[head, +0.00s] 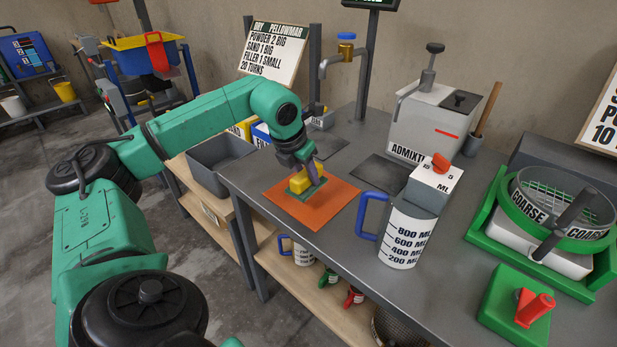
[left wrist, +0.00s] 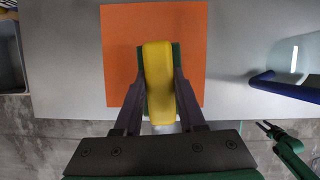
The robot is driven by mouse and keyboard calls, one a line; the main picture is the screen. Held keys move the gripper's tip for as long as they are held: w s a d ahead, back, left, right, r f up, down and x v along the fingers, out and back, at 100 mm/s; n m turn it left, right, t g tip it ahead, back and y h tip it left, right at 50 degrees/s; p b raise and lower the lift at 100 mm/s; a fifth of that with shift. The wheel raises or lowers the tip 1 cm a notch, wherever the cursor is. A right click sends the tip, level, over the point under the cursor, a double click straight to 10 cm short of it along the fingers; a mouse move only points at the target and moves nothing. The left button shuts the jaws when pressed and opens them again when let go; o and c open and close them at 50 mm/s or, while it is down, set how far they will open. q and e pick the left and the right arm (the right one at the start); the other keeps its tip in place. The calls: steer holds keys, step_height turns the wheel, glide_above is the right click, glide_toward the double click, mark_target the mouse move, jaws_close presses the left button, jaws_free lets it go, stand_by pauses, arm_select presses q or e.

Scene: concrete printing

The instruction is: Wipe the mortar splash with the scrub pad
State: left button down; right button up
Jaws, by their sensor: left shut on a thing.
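The scrub pad (head: 305,181) has a yellow grip on a green base and sits on the orange mat (head: 338,199). My left gripper (head: 307,180) is shut on its yellow grip from above. In the left wrist view the yellow grip (left wrist: 158,75) lies between the two dark fingers (left wrist: 157,92), over the orange mat (left wrist: 120,40). No mortar splash shows; any under the pad is hidden. My right gripper (left wrist: 266,127) shows small at the lower right of the left wrist view, away from the table, its fingers apart and seemingly empty.
A measuring jug (head: 401,237) with a blue handle stands right of the mat. A grey bin (head: 222,160) is to the left, the admixture dispenser (head: 432,125) behind. A green sieve stand (head: 480,222) and red-knobbed green block (head: 510,305) are at right. The table's front edge is close to the mat.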

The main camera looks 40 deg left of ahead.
arm_select(q)
steer(key=shift+r+p, duration=0.85)
steer(key=shift+r, duration=0.6)
arm_select(e)
steer(key=shift+d+r, duration=0.25)
steer(key=shift+r, duration=0.3)
steer(key=shift+d+r, duration=0.25)
steer(key=shift+r, duration=0.3)
steer(key=shift+s, duration=0.1)
